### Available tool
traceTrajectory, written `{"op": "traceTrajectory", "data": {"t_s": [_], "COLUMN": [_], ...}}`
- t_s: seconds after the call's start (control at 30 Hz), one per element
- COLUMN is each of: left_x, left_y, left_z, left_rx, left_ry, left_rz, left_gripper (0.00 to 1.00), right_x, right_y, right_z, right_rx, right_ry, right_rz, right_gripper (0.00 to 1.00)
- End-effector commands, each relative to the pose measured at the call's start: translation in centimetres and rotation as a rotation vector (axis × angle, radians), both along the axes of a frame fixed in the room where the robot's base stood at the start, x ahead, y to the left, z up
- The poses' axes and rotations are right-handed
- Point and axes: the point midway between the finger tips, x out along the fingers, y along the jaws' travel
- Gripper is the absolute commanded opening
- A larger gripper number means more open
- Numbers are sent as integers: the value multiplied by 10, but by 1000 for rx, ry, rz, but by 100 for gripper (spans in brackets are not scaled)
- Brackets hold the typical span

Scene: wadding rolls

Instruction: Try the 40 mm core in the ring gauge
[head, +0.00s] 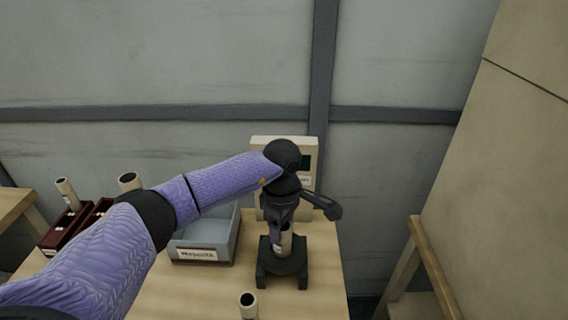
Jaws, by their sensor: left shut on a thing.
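I cannot tell how deep the core sits in the ring. Another pale core (248,304) stands upright at the table's front, apart from the gauge. My right gripper is out of view.
A grey bin (203,253) with a white label stands left of the gauge. A cream device (306,160) stands behind my gripper. A dark red rack (56,238) with a core (67,192) is at the left. The tabletop (322,283) right of the gauge is clear.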

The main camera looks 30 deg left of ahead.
Motion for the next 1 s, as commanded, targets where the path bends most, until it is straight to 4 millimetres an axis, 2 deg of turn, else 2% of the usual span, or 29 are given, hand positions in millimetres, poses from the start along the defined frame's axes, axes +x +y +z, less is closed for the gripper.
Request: {"op": "traceTrajectory", "data": {"t_s": [0.27,1.0], "left_x": [0,0], "left_y": [0,0], "left_z": [4,56], "left_rx": [0,-1], "left_ry": [-1,-1], "left_rz": [0,0], "left_gripper": [24,24], "right_x": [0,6], "right_y": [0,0], "right_z": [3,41], "right_rx": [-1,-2], "right_ry": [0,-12], "right_rz": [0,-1], "right_gripper": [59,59]}}
